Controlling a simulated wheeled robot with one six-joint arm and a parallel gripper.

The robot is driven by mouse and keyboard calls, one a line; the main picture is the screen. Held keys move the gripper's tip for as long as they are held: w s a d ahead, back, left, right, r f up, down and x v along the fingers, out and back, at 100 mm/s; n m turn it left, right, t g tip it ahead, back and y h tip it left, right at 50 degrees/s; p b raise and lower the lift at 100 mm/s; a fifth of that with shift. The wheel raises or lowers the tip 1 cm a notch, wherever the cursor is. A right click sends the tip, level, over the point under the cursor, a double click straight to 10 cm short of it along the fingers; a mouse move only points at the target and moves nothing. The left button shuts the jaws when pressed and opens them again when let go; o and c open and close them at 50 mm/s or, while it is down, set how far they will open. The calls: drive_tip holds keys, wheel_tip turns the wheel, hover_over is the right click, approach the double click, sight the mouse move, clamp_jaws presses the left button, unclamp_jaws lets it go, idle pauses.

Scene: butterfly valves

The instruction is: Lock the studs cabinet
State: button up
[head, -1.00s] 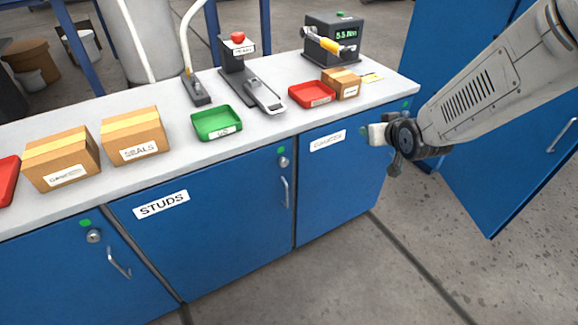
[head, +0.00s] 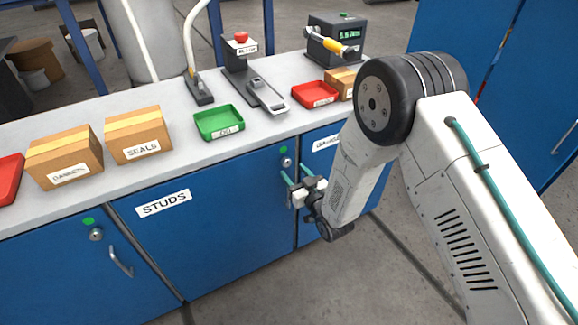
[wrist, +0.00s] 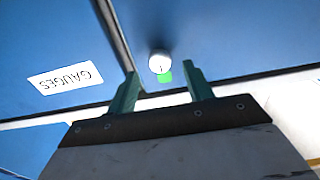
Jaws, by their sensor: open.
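The studs cabinet (head: 215,225) is the blue door with the white STUDS label (head: 163,203), and it looks closed. Its round silver lock (head: 286,163) sits near the top right corner, below a green marker (head: 283,149). My gripper (head: 294,172) is open and empty in front of this corner, its two teal fingers pointing toward the door. In the wrist view the lock (wrist: 159,60) shows between and beyond the fingertips (wrist: 161,72), with a small dark mark on its face. I see no contact. The door's handle is hidden behind my gripper.
The cabinet to the right has a GAUGES label (wrist: 66,79). The left cabinet has its own lock (head: 96,234) and handle (head: 120,262). The worktop (head: 180,165) above holds boxes, a green tray (head: 219,122) and a red tray (head: 315,94). Open floor lies in front.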

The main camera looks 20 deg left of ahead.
sight(288, 164)
drive_tip(key=shift+x, duration=2.2)
drive_tip(key=c, duration=1)
